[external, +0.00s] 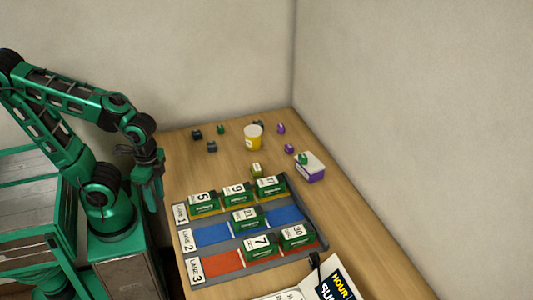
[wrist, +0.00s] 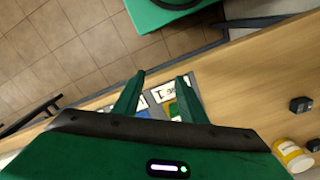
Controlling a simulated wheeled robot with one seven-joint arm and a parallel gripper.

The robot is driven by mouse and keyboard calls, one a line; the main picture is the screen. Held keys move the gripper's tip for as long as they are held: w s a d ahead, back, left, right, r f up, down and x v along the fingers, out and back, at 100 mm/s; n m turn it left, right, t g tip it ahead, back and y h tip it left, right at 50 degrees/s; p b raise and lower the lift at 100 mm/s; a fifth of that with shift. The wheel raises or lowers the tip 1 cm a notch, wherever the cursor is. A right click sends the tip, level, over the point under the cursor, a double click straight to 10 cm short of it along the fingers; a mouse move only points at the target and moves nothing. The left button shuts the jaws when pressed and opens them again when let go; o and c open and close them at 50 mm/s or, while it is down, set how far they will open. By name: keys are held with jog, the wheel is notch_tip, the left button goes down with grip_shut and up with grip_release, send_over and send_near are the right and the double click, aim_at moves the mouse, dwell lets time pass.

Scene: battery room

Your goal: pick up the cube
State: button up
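Several small cube-like blocks lie on the wooden table; I cannot tell which one is the cube. They include a dark block (external: 196,135), another dark block (external: 212,147), a green block (external: 220,129), a purple block (external: 281,128), a second purple block (external: 289,148) and an olive block (external: 256,170) near the lane board. A dark block (wrist: 301,105) also shows at the right of the wrist view. My gripper (external: 150,202) hangs at the table's left edge, apart from the blocks. In the wrist view its fingers (wrist: 161,77) are spread, with nothing held between them.
A lane board (external: 283,254) holds several numbered green blocks. A white-and-purple box (external: 312,172) stands right. A booklet (external: 334,283) lies in front. Walls close off the back and right.

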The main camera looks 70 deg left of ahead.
dwell(0.4)
jog(key=shift+o, duration=1.2)
